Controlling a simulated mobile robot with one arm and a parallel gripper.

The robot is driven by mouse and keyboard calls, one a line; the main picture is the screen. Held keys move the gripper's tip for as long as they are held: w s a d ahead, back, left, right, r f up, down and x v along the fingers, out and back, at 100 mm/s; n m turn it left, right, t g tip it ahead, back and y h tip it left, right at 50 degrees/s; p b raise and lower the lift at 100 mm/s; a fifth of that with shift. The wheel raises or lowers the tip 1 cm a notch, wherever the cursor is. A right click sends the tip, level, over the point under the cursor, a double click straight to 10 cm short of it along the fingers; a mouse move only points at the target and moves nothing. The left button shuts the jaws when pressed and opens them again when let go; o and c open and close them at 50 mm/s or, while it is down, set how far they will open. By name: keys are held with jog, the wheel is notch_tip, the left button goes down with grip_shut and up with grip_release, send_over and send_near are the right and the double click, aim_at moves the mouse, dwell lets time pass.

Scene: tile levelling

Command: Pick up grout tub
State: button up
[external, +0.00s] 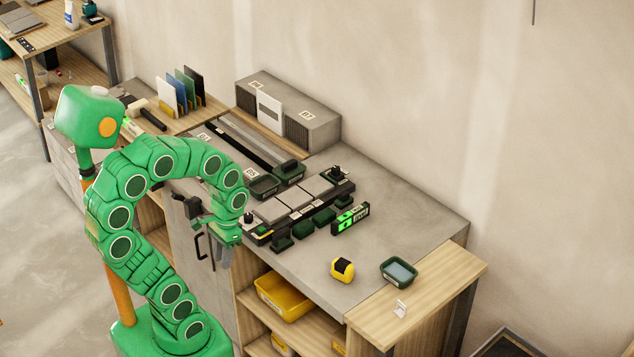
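A small dark green tub (398,272) with pale grey-blue content stands upright near the right end of the bench, by the wooden strip; it looks like the grout tub. Two other dark green trays, one (264,187) and another (291,172) holding a dark block, sit further back left. My gripper (222,257) hangs pointing down in front of the bench's front edge, left of the tile row and far from the right-hand tub. Its fingers are small and partly overlapped by the arm, so their opening is unclear. No object is visible in it.
A yellow tape measure (343,269) stands just left of the tub. A green-and-black level (350,218) and a row of grey tiles (296,198) lie mid-bench. A yellow bin (283,296) sits on the shelf below.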

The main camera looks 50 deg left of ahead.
jog(key=w+d+f+n+t+h, duration=0.1)
jog(key=w+d+n+h, duration=0.25)
jog(key=w, duration=0.45)
jog(key=w+d+f+n+t+h, duration=0.1)
jog(key=w+d+n+h, duration=0.1)
jog(key=w+d+h, duration=0.4)
jog(key=w+a+r+n+t, duration=0.2)
jog(key=w+a+n+t, duration=0.8)
jog(key=w, duration=0.7)
jog(key=w+a+f+n+t+y, duration=0.25)
jog(key=a+n, duration=0.35)
jog(key=a, duration=0.4)
jog(key=w+a+f+n+t+y, duration=0.1)
jog(key=w+a+n, duration=0.2)
jog(key=a+n, duration=0.5)
jog(key=a+f+n+t+y, duration=0.1)
jog(key=a+f+n+y, duration=0.25)
jog(key=a, duration=0.75)
jog(key=n+y, duration=0.2)
jog(key=n, duration=0.3)
send_near(262, 188)
jog(key=r, duration=0.3)
jog(key=shift+w+a+r, duration=0.35)
jog(key=shift+r, duration=0.05)
jog(key=shift+f, duration=0.15)
jog(key=shift+x, duration=3.85)
